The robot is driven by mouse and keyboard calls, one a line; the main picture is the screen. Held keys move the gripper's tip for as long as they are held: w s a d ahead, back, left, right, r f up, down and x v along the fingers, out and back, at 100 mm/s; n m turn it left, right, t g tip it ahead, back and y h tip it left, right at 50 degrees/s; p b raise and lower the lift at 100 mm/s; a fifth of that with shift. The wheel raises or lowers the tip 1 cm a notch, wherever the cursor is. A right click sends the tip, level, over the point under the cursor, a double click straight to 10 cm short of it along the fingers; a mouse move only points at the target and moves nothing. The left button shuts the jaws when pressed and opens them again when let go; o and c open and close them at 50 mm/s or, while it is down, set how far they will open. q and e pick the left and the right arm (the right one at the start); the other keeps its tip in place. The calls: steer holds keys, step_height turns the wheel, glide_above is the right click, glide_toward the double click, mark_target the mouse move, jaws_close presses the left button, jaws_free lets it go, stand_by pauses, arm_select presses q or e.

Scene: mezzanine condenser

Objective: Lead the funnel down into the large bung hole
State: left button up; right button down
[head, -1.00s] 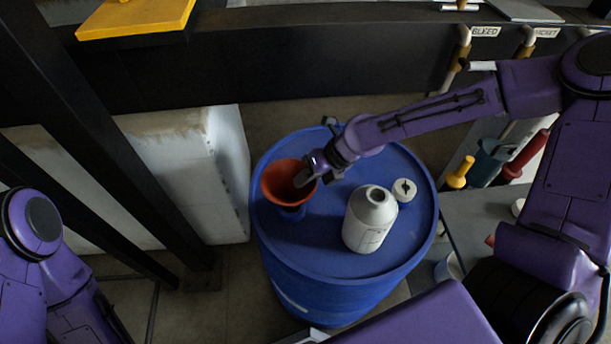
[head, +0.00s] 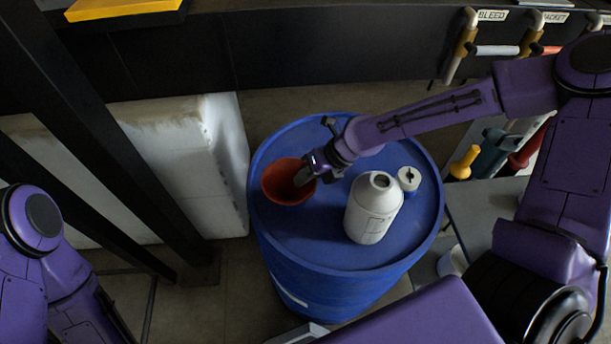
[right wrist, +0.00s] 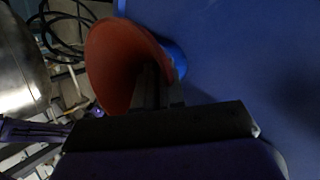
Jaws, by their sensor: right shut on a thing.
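The orange-red funnel (head: 280,191) is over the left side of the blue drum's top (head: 300,245), mouth up. My right gripper (head: 304,177) is shut on its right rim. In the right wrist view the funnel (right wrist: 108,65) lies close against a raised blue collar (right wrist: 177,60) on the drum. The funnel's bowl hides the bung hole and its own spout, so I cannot tell how deep the spout sits. My left arm shows at the lower left, but its gripper is out of view.
A white bottle (head: 372,212) with an open neck stands on the drum to the right of the funnel. A white block (head: 190,165) and dark steel posts stand left of the drum. Labelled pipes run along the back right.

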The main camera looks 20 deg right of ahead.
steer(key=c, duration=1.1)
jaws_free()
steer(key=shift+c, duration=0.2)
steer(key=v, duration=1)
steer(key=shift+r+p, duration=0.2)
steer(key=shift+p, duration=0.2)
steer(key=shift+d+r, duration=0.1)
steer(key=shift+d, duration=0.1)
